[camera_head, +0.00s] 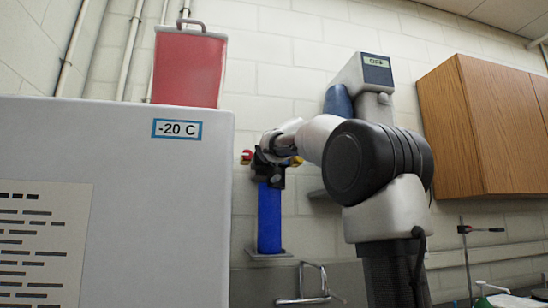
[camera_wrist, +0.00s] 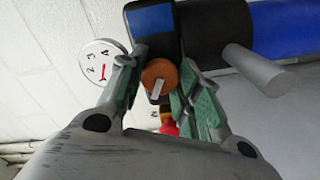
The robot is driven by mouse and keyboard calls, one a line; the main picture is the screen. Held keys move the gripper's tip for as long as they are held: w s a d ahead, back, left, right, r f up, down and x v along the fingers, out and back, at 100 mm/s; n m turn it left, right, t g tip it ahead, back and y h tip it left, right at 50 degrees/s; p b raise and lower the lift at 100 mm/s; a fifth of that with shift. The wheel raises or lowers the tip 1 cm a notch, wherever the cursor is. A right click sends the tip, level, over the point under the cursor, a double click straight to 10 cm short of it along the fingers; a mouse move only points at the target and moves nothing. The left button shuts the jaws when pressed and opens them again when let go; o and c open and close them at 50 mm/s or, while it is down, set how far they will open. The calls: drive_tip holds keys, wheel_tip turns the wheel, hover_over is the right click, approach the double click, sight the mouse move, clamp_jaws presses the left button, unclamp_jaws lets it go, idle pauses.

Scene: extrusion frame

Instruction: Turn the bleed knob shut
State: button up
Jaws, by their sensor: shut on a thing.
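An orange-brown round knob (camera_wrist: 161,72) with a pale bar across its face sits between the fingers of my gripper (camera_wrist: 160,82) in the wrist view; I take it for the bleed knob. The green-padded fingers close on it from both sides. Behind it is a dark body with a blue top, joined to a black collar (camera_wrist: 212,35) and a blue cylinder (camera_wrist: 285,35). In the head view my gripper (camera_head: 272,155) is at the top of the upright blue cylinder (camera_head: 269,220), and the knob there is hard to make out.
A white gauge (camera_wrist: 103,62) with a red needle is beside the left finger. A grey stub (camera_wrist: 257,70) sticks out near the right finger. In the head view a white freezer (camera_head: 120,120) carries a red container (camera_head: 188,68). A wooden cabinet (camera_head: 490,130) hangs at right.

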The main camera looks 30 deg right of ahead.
drive_tip(key=m, duration=0.6)
drive_tip(key=shift+f, duration=0.1)
drive_tip(key=m, duration=0.6)
drive_tip(key=shift+m, duration=0.3)
idle(0.3)
drive_tip(key=o, duration=1)
drive_tip(key=shift+o, duration=0.2)
drive_tip(key=shift+s, duration=0.1)
drive_tip(key=v, duration=1.2)
